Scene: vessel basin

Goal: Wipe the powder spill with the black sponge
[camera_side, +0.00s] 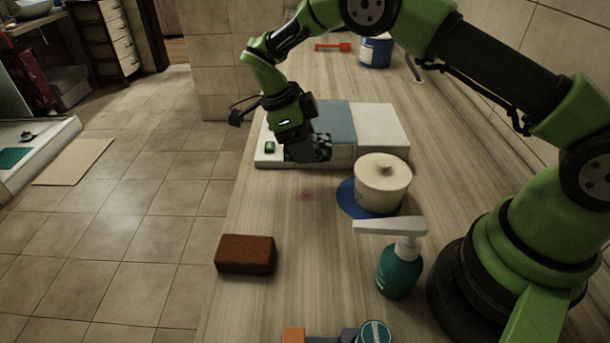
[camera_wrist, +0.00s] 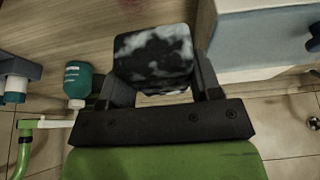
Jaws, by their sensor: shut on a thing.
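The black sponge (camera_side: 318,147), mottled with white patches, is between the fingers of my gripper (camera_side: 298,150). In the wrist view the sponge (camera_wrist: 153,52) fills the space between both fingers of my gripper (camera_wrist: 160,88), which is shut on it. In the side view the sponge is in front of a white box with a blue-grey section; I cannot tell its exact height. The powder spill (camera_side: 305,195) is a faint reddish patch on the wooden counter, nearer the side camera than the sponge. A bit of it shows at the wrist view's top edge (camera_wrist: 125,4).
The white box (camera_side: 380,127) stands behind the sponge. A cream lidded pot (camera_side: 382,184) on a blue round mat (camera_side: 347,202) stands right of the spill. A teal pump bottle (camera_side: 400,268) and a brown block (camera_side: 245,254) are nearer. The counter's left edge drops to a tiled floor.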

